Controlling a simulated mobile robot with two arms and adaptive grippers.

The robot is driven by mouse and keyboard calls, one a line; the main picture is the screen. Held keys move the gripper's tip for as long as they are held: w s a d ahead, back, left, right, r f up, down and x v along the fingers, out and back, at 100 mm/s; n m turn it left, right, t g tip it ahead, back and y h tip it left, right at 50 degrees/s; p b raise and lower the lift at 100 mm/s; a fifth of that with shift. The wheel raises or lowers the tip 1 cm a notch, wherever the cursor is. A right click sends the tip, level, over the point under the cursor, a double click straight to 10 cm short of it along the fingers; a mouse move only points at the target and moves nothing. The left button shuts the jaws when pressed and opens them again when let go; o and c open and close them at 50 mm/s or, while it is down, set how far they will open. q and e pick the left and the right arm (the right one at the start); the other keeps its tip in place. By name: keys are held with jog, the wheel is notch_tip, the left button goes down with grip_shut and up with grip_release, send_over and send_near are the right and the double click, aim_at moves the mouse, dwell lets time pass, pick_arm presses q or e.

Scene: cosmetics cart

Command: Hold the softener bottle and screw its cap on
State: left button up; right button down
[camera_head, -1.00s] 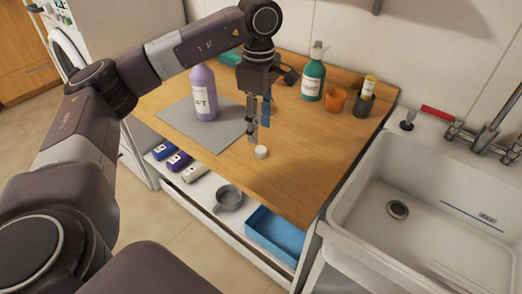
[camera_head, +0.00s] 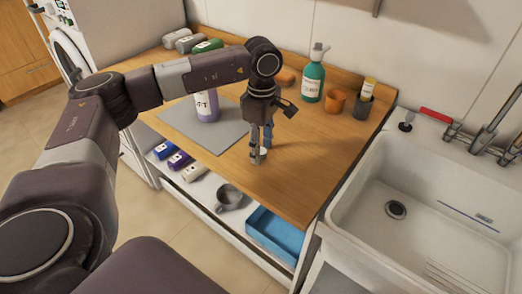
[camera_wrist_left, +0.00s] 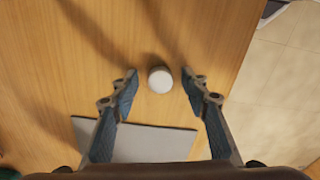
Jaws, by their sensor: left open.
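The purple softener bottle (camera_head: 206,106) stands upright on the grey mat (camera_head: 225,139) in the head view. My left arm hides its upper part, so its neck is not visible now. The small white round cap (camera_head: 263,152) lies on the wooden counter in front of the mat. In the left wrist view the cap (camera_wrist_left: 160,80) sits between the two open fingertips, with a small gap on each side. My left gripper (camera_head: 259,157) points down close over the cap and is open and empty; it also shows in the left wrist view (camera_wrist_left: 159,76). My right gripper is not in view.
A green pump bottle (camera_head: 312,79), an orange cup (camera_head: 335,101) and a grey cup (camera_head: 362,106) stand at the back right. The sink (camera_head: 420,205) is to the right. A blue tray (camera_head: 273,236) is on the shelf below. The counter right of the cap is clear.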

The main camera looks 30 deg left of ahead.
pick_arm(q)
jog(key=c, duration=0.8)
jog(key=shift+r, duration=0.15)
notch_tip(320, 180, up, 13)
jog(key=b, duration=0.2)
notch_tip(320, 180, up, 7)
jog(key=p, duration=0.2)
send_over(263, 150)
jog(key=shift+s, duration=0.15)
